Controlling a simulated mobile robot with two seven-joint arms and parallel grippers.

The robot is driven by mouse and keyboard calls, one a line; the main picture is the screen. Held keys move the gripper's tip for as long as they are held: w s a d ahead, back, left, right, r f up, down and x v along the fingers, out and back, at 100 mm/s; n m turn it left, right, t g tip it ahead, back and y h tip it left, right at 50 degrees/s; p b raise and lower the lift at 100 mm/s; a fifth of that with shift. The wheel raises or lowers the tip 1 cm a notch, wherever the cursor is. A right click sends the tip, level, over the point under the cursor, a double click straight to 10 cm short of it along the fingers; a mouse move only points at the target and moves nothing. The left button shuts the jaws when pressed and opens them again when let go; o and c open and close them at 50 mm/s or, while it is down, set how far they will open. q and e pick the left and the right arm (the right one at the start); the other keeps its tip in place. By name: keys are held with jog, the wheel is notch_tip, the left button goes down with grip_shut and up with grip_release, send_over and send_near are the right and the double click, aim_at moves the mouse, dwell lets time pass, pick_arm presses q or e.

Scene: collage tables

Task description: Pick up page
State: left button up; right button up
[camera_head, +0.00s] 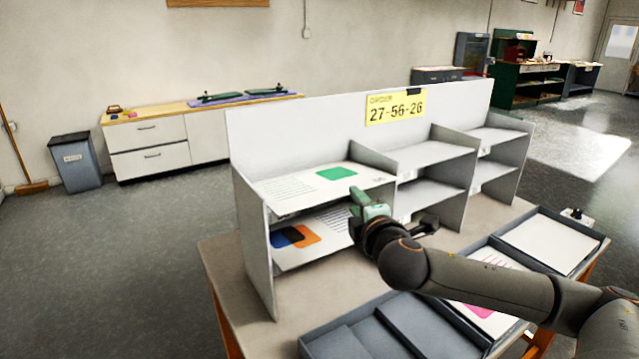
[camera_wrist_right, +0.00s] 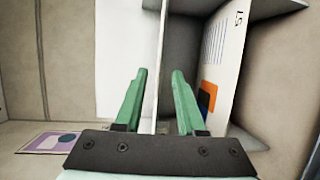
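One page with a green patch (camera_head: 337,174) lies in the upper left compartment of the grey sorting rack (camera_head: 258,255). Another page with blue, black and orange shapes (camera_head: 305,236) lies in the lower left compartment; it also shows at the right of the right wrist view (camera_wrist_right: 222,70). My right gripper (camera_head: 357,197) is at the front of these compartments, near their right side. In the right wrist view its green fingers (camera_wrist_right: 157,75) are apart, with a thin pale edge between them. I cannot tell whether that edge is page or shelf. My left gripper is out of view.
The rack's middle and right compartments look empty. A yellow order sign (camera_head: 395,107) is on its back panel. Dark trays stand in front on the table: one holds a pink-marked page (camera_head: 487,311), one a white page (camera_head: 545,243), and one (camera_head: 395,335) looks empty.

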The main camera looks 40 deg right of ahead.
aim_at(349, 194)
jog(key=shift+p+x, duration=0.4)
jog(key=shift+x, duration=2.3)
jog(key=shift+r, duration=0.1)
grip_shut()
